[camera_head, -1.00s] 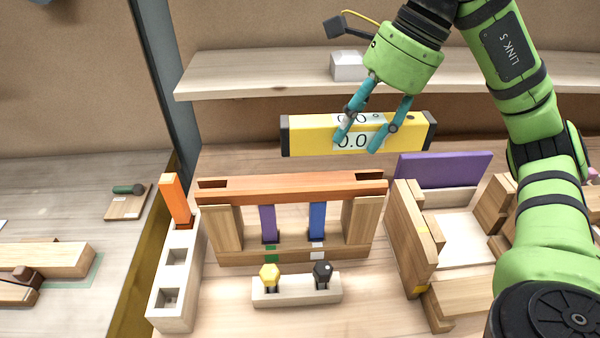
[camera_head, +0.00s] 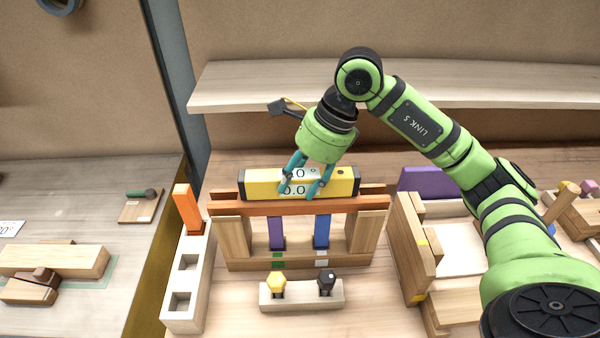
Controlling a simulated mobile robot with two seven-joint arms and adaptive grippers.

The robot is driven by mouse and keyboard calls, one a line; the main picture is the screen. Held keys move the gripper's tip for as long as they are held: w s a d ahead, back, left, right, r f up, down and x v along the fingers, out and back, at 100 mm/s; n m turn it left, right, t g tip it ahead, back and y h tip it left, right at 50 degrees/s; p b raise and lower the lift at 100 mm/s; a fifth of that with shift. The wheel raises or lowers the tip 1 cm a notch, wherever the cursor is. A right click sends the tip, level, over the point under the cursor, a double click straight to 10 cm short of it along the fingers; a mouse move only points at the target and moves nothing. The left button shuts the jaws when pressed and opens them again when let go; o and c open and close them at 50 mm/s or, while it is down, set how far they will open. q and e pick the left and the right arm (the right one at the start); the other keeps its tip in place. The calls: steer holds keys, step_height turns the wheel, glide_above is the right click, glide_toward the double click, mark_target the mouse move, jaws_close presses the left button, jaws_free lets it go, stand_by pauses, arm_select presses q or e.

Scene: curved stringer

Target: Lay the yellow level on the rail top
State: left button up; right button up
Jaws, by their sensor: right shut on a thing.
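The yellow level (camera_head: 259,184) has black end caps and a 0.0 display. It lies along the orange-brown rail top (camera_head: 228,207) of the wooden frame, near its middle, and looks level. I cannot tell whether it rests on the rail or hangs just above it. My right gripper (camera_head: 303,190) is shut on the level from above, its teal fingers across the display. Behind the level, part of the rail top is hidden. My left gripper is not in view.
A pale block with square holes (camera_head: 185,280) and an orange peg (camera_head: 187,210) stands left of the frame. A small stand (camera_head: 300,295) with a yellow and a black knob is in front. A wooden box assembly (camera_head: 415,245) with a purple panel (camera_head: 430,182) is at right. A shelf (camera_head: 240,88) runs behind.

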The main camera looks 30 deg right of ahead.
steer(key=shift+f, duration=0.2)
steer(key=o, duration=1.3)
steer(key=shift+r, duration=0.25)
steer(key=b+v, duration=0.1)
steer(key=v, duration=1.1)
steer(key=shift+a+b, duration=0.1)
steer(key=shift+b, duration=0.3)
